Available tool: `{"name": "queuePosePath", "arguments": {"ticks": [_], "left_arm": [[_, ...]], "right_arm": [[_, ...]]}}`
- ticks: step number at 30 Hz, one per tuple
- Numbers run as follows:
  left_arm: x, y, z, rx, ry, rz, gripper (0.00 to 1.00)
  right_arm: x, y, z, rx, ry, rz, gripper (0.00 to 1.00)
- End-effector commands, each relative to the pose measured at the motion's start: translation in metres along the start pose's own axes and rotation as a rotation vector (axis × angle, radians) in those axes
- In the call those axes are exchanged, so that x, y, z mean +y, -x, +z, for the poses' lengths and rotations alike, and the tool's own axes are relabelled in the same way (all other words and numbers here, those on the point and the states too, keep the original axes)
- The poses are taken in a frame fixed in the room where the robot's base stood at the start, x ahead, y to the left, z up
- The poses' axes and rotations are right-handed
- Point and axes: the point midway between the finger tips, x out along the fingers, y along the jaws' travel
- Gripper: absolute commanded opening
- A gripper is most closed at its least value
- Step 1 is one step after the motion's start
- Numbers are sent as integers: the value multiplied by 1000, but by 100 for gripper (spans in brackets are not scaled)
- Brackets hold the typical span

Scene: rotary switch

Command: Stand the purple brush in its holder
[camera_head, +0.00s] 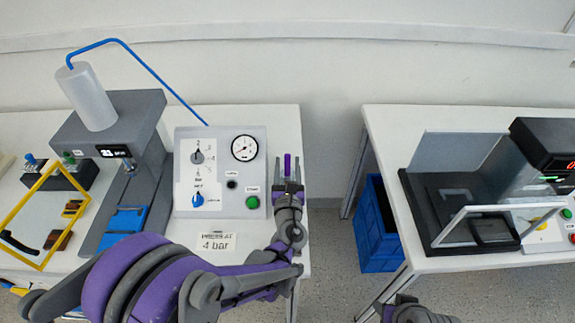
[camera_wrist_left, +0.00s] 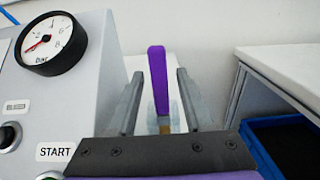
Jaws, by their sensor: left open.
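The purple brush (camera_head: 287,165) is upright at the right side of the grey control box in the head view. In the left wrist view the purple brush (camera_wrist_left: 158,85) stands between the two fingers, with gaps on both sides. A tan part shows at its lower end, beside a pale translucent piece (camera_wrist_left: 151,116) that looks like the holder. How deep the brush sits in it is hidden by my gripper. My left gripper (camera_head: 289,187) is open around the brush; its fingers also show in the left wrist view (camera_wrist_left: 158,98).
The control box (camera_head: 220,200) with gauge and knobs stands close left of my left gripper. A press (camera_head: 150,150) stands further left. A blue crate (camera_head: 375,225) is on the floor between tables. Part of my right arm (camera_head: 415,312) shows at the bottom edge.

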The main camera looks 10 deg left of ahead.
Motion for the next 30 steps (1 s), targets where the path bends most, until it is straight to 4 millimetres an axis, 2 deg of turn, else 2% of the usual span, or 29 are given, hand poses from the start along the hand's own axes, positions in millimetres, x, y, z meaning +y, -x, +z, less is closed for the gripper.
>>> {"name": "queuePosePath", "arguments": {"ticks": [3,5,15,19,24,30], "left_arm": [[0,1,5,0,0,-1,51],[-1,10,4,0,0,-2,51],[-1,82,3,1,1,-4,51],[-1,104,3,0,1,-3,51],[0,118,3,0,0,-1,51],[0,121,3,0,0,0,51]], "right_arm": [[0,4,-2,1,0,0,50],[0,2,-1,1,0,0,50],[0,-1,1,0,0,0,50],[0,-2,1,-1,0,0,50],[0,-2,1,-1,0,0,50],[0,-2,1,-1,0,0,50]]}}
